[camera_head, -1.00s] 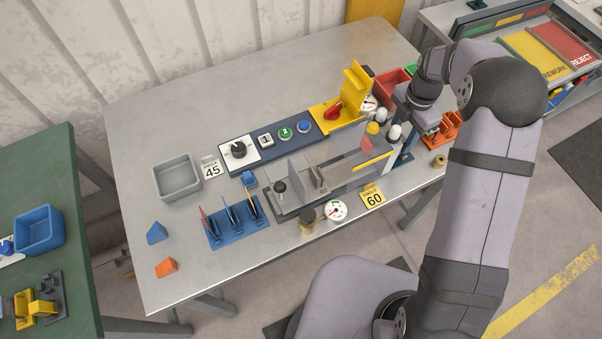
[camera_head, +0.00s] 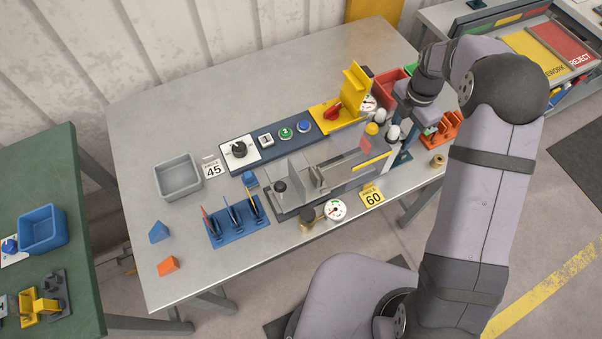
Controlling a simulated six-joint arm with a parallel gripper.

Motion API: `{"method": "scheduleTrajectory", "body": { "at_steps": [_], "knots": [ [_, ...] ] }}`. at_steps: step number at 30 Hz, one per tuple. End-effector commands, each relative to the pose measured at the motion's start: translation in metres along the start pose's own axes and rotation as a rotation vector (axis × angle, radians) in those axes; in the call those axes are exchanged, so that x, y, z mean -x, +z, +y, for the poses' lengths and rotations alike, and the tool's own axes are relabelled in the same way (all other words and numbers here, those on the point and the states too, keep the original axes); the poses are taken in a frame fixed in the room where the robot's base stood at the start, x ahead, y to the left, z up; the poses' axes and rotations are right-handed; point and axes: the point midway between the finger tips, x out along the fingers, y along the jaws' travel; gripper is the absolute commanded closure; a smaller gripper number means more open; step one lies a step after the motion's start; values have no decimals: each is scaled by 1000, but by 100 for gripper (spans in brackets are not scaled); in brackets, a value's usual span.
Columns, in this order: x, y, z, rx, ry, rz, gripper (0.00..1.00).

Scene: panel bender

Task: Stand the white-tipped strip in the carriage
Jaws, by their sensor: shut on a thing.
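My gripper (camera_head: 403,106) is at the right end of the grey bending machine (camera_head: 355,170), low beside its blue post. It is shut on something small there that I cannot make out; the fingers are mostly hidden. A blue rack (camera_head: 240,236) stands at the table's front left with several thin dark strips leaning in it. Their tips are coloured; red shows on the left strip (camera_head: 207,218) and yellow on the right one (camera_head: 254,204). A white tip is too small to tell. The carriage appears to be the grey upright plates (camera_head: 318,178) on the machine's bed, with no strip visible there.
A control strip with a knob and buttons (camera_head: 285,133) runs behind the machine.

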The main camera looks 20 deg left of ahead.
Motion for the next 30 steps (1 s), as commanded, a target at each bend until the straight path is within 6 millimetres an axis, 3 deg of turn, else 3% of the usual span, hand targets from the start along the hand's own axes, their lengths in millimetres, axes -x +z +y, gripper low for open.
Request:
{"method": "scheduleTrajectory", "body": {
  "at_steps": [30],
  "knots": [
    [47, 0, 0, 0, 1, 0, 76]
  ]
}}
